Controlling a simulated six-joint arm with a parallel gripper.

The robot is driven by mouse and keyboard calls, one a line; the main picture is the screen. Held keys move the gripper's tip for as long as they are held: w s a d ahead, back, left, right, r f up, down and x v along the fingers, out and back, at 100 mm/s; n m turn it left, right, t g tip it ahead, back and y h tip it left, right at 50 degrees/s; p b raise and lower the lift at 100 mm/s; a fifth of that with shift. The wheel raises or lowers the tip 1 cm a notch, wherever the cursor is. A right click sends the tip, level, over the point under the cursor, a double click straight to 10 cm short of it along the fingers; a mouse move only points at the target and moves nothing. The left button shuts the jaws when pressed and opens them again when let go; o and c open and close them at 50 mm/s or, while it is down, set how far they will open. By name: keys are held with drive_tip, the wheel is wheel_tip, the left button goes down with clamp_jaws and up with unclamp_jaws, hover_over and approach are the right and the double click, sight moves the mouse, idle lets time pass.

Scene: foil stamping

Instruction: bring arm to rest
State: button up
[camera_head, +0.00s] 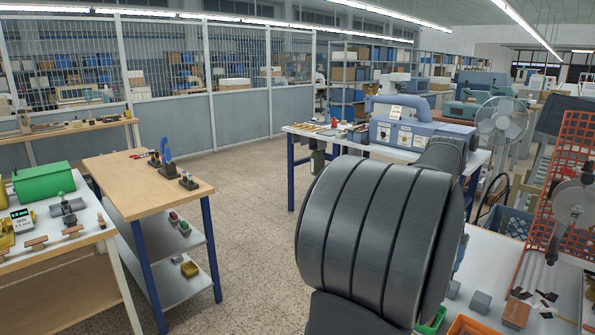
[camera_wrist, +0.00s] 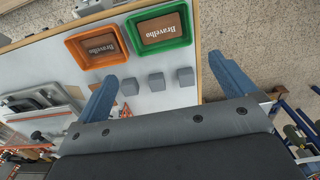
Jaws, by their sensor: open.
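My gripper (camera_wrist: 162,68) is open in the wrist view, with its two blue fingers spread wide apart and nothing between them in its grasp. It is above a white-topped table (camera_wrist: 40,67) and faces down towards it. In the head view a large dark ribbed part of my own arm fills the middle right and hides most of the gripper.
An orange tray (camera_wrist: 74,57) and a green tray (camera_wrist: 160,48), each holding a brown piece lettered "Bravelho", lie on the table. Several grey blocks (camera_wrist: 156,82) sit beside them. A red mesh panel (camera_head: 575,150) stands at right. Open floor (camera_head: 245,215) lies left.

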wheel_tip(320, 180, down, 12)
drive_tip(key=shift+s+f, duration=0.1)
wheel_tip(320, 180, up, 7)
drive_tip(key=w+d+r+n, duration=0.1)
drive_tip(key=d+n, duration=0.5)
drive_tip(key=n, duration=0.2)
drive_tip(key=w+d+r+n, duration=0.1)
drive_tip(key=d+r+n, duration=0.1)
drive_tip(key=d+n, duration=0.3)
drive_tip(key=shift+d+r+n, duration=0.25)
drive_tip(key=shift+d+n, duration=0.15)
drive_tip(key=shift+n, duration=1.9)
drive_tip(key=shift+s, duration=0.1)
